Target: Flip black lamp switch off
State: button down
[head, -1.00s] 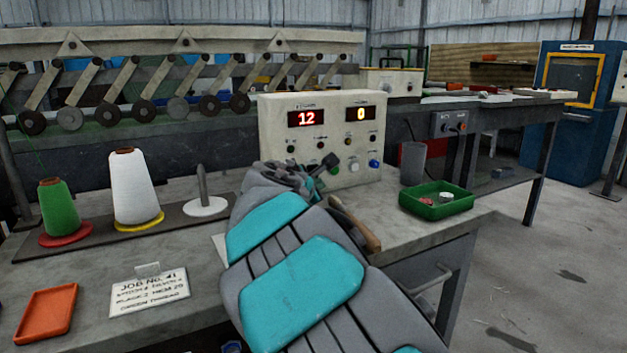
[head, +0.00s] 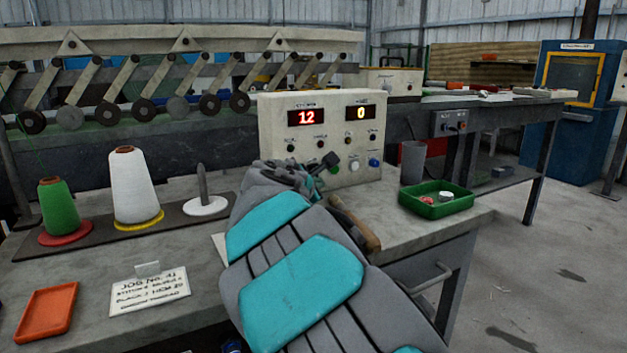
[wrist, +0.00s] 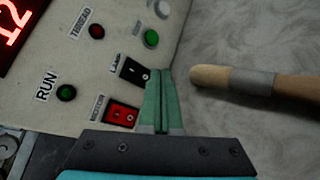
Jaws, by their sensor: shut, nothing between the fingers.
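The black lamp switch (wrist: 133,72) sits on the pale control box (head: 275,125), beside a LAMP label, in the wrist view. I cannot tell which way its rocker is tipped. A red motor switch (wrist: 122,113) is just below it. My gripper (wrist: 163,72) is shut and empty, with its green fingers close beside the right edge of the black switch; I cannot tell if they touch it. In the head view my arm reaches to the lower front of the box and hides the switches there.
A green RUN lamp (wrist: 66,93) and a red THREAD lamp (wrist: 97,31) are on the same panel. A wooden-handled tool (wrist: 255,82) lies on the bench near my fingers. A green tray (head: 436,211) and grey cup (head: 413,162) stand to the right.

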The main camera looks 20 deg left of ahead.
jog(key=shift+w+a, duration=0.1)
jog(key=shift+w, duration=0.05)
dwell(0.7)
jog(key=shift+w+a+p, duration=0.1)
jog(key=shift+a+p, duration=0.1)
jog(key=shift+p, duration=0.25)
jog(key=shift+w+a, duration=0.2)
jog(key=shift+a, duration=0.05)
dwell(0.4)
jog(key=shift+s+d, duration=0.1)
jog(key=shift+d, duration=0.05)
jog(key=shift+s+d+p, duration=0.35)
jog(key=shift+d, duration=0.05)
dwell(0.4)
jog(key=shift+s+d+r+p, duration=0.15)
jog(key=shift+s+d, duration=0.7)
jog(key=shift+d, duration=0.15)
jog(key=shift+s+d+r+p, duration=0.15)
jog(key=shift+s+d, duration=0.65)
jog(key=shift+d, duration=0.15)
